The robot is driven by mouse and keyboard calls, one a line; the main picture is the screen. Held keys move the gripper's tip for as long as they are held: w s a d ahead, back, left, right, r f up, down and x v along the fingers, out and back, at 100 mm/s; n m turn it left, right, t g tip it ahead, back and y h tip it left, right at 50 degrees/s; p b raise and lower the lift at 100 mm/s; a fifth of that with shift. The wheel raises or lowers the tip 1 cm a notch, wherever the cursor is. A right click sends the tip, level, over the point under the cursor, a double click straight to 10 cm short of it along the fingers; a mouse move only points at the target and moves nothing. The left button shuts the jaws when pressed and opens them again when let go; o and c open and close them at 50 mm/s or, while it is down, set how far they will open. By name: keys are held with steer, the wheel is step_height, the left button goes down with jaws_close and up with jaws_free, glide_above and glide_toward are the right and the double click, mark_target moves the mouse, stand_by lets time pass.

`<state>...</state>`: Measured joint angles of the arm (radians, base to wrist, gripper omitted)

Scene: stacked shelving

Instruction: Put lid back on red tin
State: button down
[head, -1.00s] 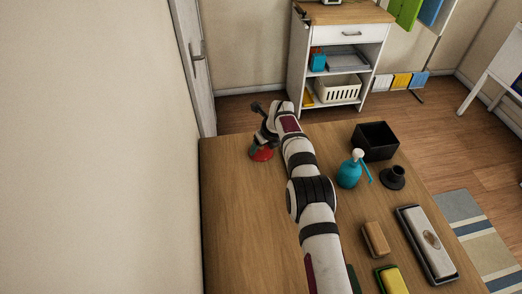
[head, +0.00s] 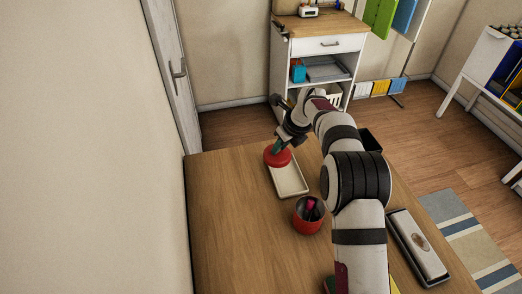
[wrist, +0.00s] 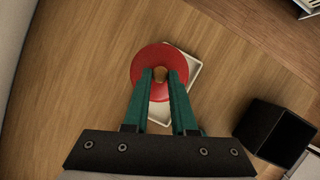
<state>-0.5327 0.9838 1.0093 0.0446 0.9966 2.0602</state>
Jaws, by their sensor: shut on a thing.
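The red lid (head: 270,159) is a round disc with a small knob in the middle. My gripper (head: 281,147) has its green fingers shut on the knob, and the lid hangs below them. In the wrist view the lid (wrist: 146,67) shows around the fingertips (wrist: 161,76), overlapping a white tray. The gap between lid and tray is hard to judge. The open red tin (head: 299,223) stands upright on the table, nearer than the tray, with pink and dark things inside. The tin is out of the wrist view.
The shallow white tray (head: 291,186) lies between lid and tin. A black open box (head: 372,140) stands right, partly behind my arm; it also shows in the wrist view (wrist: 258,128). A long grey-white case (head: 418,245) lies at right. The left table is clear.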

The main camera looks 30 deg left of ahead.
steer(key=s+d+n+g, duration=0.1)
steer(key=s+d+n, duration=0.2)
steer(key=d, duration=0.2)
steer(key=s+d+r+n+g, duration=0.1)
steer(key=s+d+n, duration=0.2)
steer(key=d, duration=0.2)
steer(key=s+d+n+g, duration=0.1)
steer(key=s+d+n, duration=0.2)
steer(key=d, duration=0.2)
steer(key=shift+s+d+r+g, duration=0.25)
steer(key=shift+s+r+g, duration=0.05)
steer(key=shift+s+r, duration=0.1)
steer(key=shift+s+d+f+n, duration=0.15)
steer(key=shift+s+n, duration=0.05)
steer(key=shift+n, duration=0.2)
steer(key=shift+f, duration=1.35)
steer(key=shift+f, duration=0.15)
steer(key=shift+c, duration=0.8)
jaws_free()
